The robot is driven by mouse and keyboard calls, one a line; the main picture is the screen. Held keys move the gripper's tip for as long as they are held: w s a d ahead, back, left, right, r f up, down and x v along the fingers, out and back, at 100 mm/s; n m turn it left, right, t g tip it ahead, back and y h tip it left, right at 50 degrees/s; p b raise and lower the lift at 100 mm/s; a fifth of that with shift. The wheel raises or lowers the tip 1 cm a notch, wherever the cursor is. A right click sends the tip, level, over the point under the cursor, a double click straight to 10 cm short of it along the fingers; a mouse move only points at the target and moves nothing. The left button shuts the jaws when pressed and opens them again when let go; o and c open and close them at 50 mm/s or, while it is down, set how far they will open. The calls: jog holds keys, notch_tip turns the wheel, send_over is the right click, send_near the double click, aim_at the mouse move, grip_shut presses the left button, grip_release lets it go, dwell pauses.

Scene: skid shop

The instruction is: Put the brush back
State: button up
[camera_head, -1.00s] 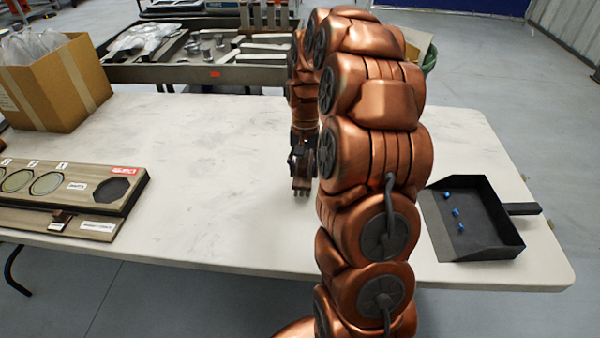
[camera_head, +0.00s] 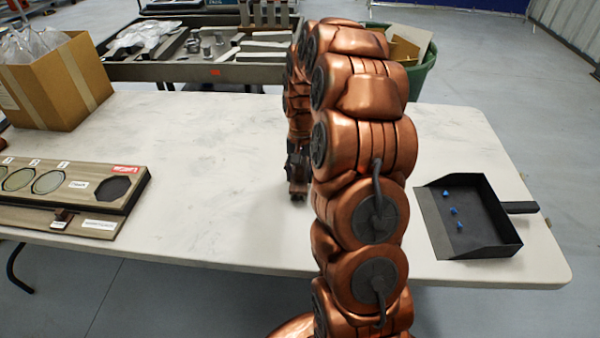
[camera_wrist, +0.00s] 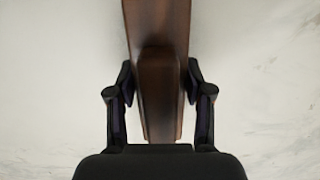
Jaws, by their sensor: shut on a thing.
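The brush (camera_wrist: 160,75) shows in the wrist view as a brown wooden handle running from the top edge down between the fingers. My gripper (camera_wrist: 160,85) is shut on this handle, with one finger on each side. A pale surface lies behind it. In the head view my gripper (camera_head: 298,190) points down over the white table (camera_head: 220,200), left of my large copper arm. The brush cannot be made out there, and its bristles are in neither view.
A wooden board (camera_head: 125,205) with round recesses and labels lies at left. A black dustpan (camera_head: 480,240) holding several blue bits is at right. A cardboard box (camera_head: 60,90) with plastic bags stands back left. A tool cart (camera_head: 190,72) and green bin (camera_head: 422,75) stand behind. The table's middle is clear.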

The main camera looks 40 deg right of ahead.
jog(key=o, duration=1)
jog(key=r, duration=0.3)
jog(key=w+r, duration=0.1)
jog(key=r, duration=0.3)
jog(key=d+r+b, duration=0.1)
jog(key=r, duration=0.2)
jog(key=shift+w+r, duration=0.2)
jog(key=shift+r, duration=0.8)
jog(key=s+a+r+n, duration=0.4)
jog(key=s+a, duration=0.8)
jog(key=a, duration=0.3)
jog(key=s+a+f+n, duration=0.1)
jog(key=s+a, duration=0.1)
jog(key=s, duration=0.4)
jog(key=s+a+f+n, duration=0.1)
jog(key=s+a, duration=0.1)
jog(key=s, duration=0.5)
jog(key=s+a+f+n+h, duration=0.1)
jog(key=s+a+n, duration=0.1)
jog(key=s, duration=0.4)
jog(key=shift+s+a+f+g, duration=0.15)
jog(key=shift+a+f+g, duration=0.15)
jog(key=shift+f, duration=0.1)
